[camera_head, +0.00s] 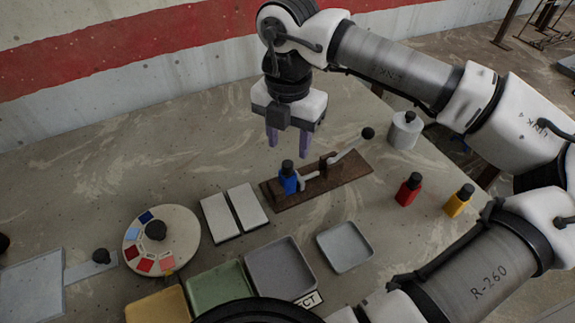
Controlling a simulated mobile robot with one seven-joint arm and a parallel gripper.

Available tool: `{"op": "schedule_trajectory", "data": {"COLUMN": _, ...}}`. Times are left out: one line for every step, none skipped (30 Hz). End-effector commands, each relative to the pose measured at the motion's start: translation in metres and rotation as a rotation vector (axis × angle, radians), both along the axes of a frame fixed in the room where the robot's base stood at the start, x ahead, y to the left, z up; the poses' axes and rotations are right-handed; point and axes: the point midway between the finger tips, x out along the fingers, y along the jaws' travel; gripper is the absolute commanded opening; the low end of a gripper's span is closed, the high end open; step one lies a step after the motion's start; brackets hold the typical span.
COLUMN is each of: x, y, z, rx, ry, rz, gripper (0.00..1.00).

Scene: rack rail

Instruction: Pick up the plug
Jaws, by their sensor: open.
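My gripper (288,143) points down with its two purple fingers apart and nothing between them. In the picture it is just above a blue bottle-shaped piece with a black top (288,182). This blue piece stands upright at the left end of a brown board (345,182), next to a metal lever mechanism (335,160) with a black ball knob. A red piece (408,192) and a yellow piece (459,202) of similar shape, both black-topped, stand on the table to the right. No piece is marked as the plug, so I cannot tell which one it is.
A white cylinder with a black knob (405,132) stands behind the red piece. Left are two pale plates (250,205) and a round swatch disc (185,225). Yellow, green (217,285) and grey trays (280,265) line the front. My arm spans the right side.

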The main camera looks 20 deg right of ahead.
Motion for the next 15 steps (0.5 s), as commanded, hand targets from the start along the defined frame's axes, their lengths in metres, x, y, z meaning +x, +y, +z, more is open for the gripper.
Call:
{"op": "schedule_trajectory", "data": {"x": -0.001, "y": 0.001, "z": -0.003, "rx": 0.002, "ry": 0.002, "rz": 0.001, "gripper": 0.45}}
{"op": "schedule_trajectory", "data": {"x": -0.001, "y": 0.001, "z": -0.006, "rx": 0.002, "ry": 0.004, "rz": 0.001, "gripper": 0.45}}
{"op": "schedule_trajectory", "data": {"x": -0.002, "y": 0.002, "z": -0.011, "rx": 0.003, "ry": 0.003, "rz": 0.002, "gripper": 0.45}}
{"op": "schedule_trajectory", "data": {"x": -0.003, "y": 0.002, "z": -0.015, "rx": 0.004, "ry": 0.004, "rz": 0.002, "gripper": 0.45}}
{"op": "schedule_trajectory", "data": {"x": -0.003, "y": 0.002, "z": -0.020, "rx": 0.003, "ry": 0.005, "rz": 0.003, "gripper": 0.45}}
{"op": "schedule_trajectory", "data": {"x": -0.004, "y": 0.003, "z": -0.026, "rx": 0.005, "ry": 0.004, "rz": 0.003, "gripper": 0.45}}
{"op": "schedule_trajectory", "data": {"x": -0.003, "y": 0.003, "z": -0.032, "rx": 0.004, "ry": 0.003, "rz": 0.003, "gripper": 0.45}}
{"op": "schedule_trajectory", "data": {"x": -0.003, "y": 0.003, "z": -0.036, "rx": 0.003, "ry": 0.004, "rz": 0.002, "gripper": 0.45}}
{"op": "schedule_trajectory", "data": {"x": -0.003, "y": 0.003, "z": -0.041, "rx": 0.002, "ry": 0.004, "rz": 0.002, "gripper": 0.45}}
{"op": "schedule_trajectory", "data": {"x": -0.003, "y": 0.003, "z": -0.044, "rx": 0.003, "ry": 0.003, "rz": 0.001, "gripper": 0.45}}
{"op": "schedule_trajectory", "data": {"x": -0.003, "y": 0.003, "z": -0.047, "rx": 0.003, "ry": 0.003, "rz": 0.001, "gripper": 0.45}}
{"op": "schedule_trajectory", "data": {"x": -0.003, "y": 0.003, "z": -0.049, "rx": 0.001, "ry": 0.001, "rz": 0.001, "gripper": 0.45}}
{"op": "schedule_trajectory", "data": {"x": -0.003, "y": 0.003, "z": -0.050, "rx": 0.001, "ry": 0.001, "rz": 0.001, "gripper": 0.45}}
{"op": "schedule_trajectory", "data": {"x": -0.003, "y": 0.003, "z": -0.051, "rx": 0.001, "ry": 0.001, "rz": 0.001, "gripper": 0.45}}
{"op": "schedule_trajectory", "data": {"x": -0.003, "y": 0.003, "z": -0.051, "rx": 0.000, "ry": 0.000, "rz": 0.001, "gripper": 0.45}}
